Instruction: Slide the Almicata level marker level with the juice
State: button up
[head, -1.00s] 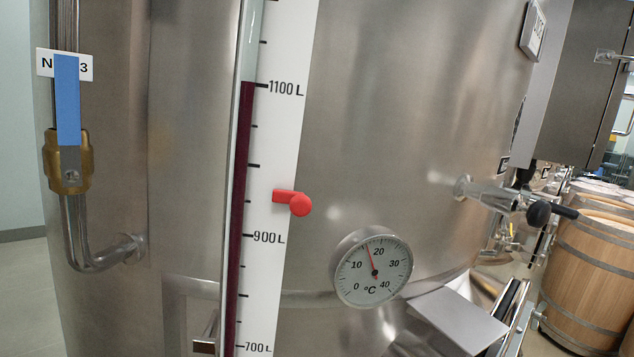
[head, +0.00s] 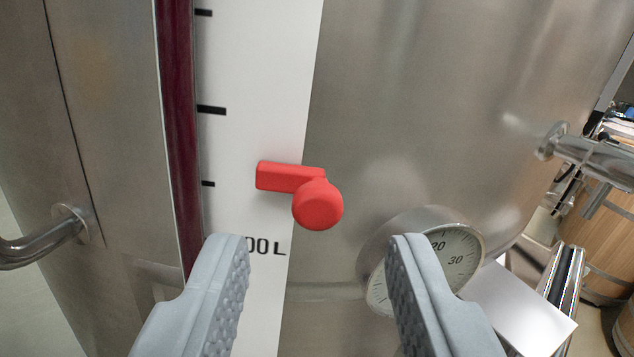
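The red level marker (head: 290,178) sits on the white scale strip (head: 262,70), with its round knob (head: 318,204) standing out at the strip's right edge. The sight tube (head: 178,120) left of the scale is filled with dark red juice from the top of the view down to my left finger; the juice's top is out of view. My gripper (head: 318,242) is open and empty. Its two grey fingers stand apart below the knob in the picture, not touching it. The left finger hides part of the scale's figure, leaving "00 L" showing.
A round dial thermometer (head: 455,258) lies partly behind my right finger. A steel valve (head: 595,158) sticks out at the right, with a wooden barrel (head: 600,225) beyond it. A bent pipe (head: 40,240) is at the left. The vat wall (head: 430,90) above the dial is bare.

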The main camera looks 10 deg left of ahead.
aim_at(317, 202)
jog(key=shift+x, duration=1.15)
grip_shut()
